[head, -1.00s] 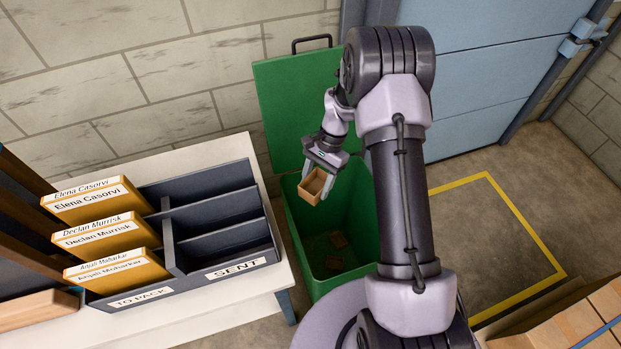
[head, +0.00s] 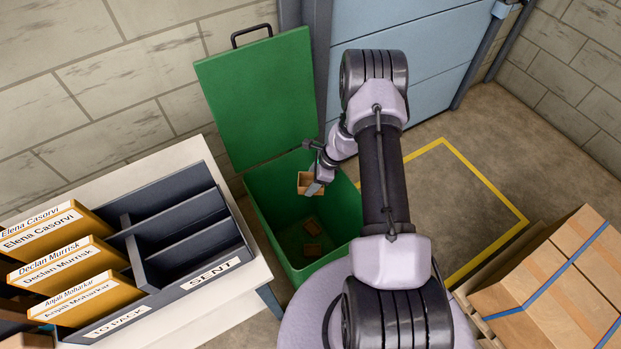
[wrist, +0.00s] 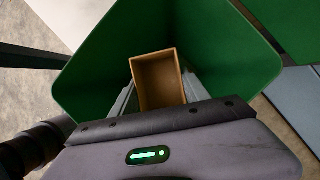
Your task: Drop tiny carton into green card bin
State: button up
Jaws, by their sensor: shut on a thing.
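The tiny carton (head: 306,182) is a small open-topped brown box. My gripper (head: 314,186) is shut on it and holds it over the open mouth of the green card bin (head: 262,203). In the wrist view the carton (wrist: 157,80) sits between the two fingers of my gripper (wrist: 155,98), with the green bin walls (wrist: 100,60) around and below it. The bin's lid (head: 258,95) stands open at the back. A few brown card pieces (head: 312,226) lie on the bin floor.
A white table (head: 190,150) with a dark sorter (head: 180,225) marked TO PACK and SENT, holding orange folders (head: 62,267), stands left of the bin. Strapped cartons (head: 570,275) are at the lower right. A yellow-outlined floor area (head: 450,205) is clear.

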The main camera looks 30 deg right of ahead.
jog(key=shift+f, duration=0.2)
jog(key=o, duration=1.4)
jog(key=p+v, duration=0.5)
jog(key=v, duration=1.2)
jog(key=shift+s+d+r, duration=0.1)
jog(key=shift+s+r, duration=0.05)
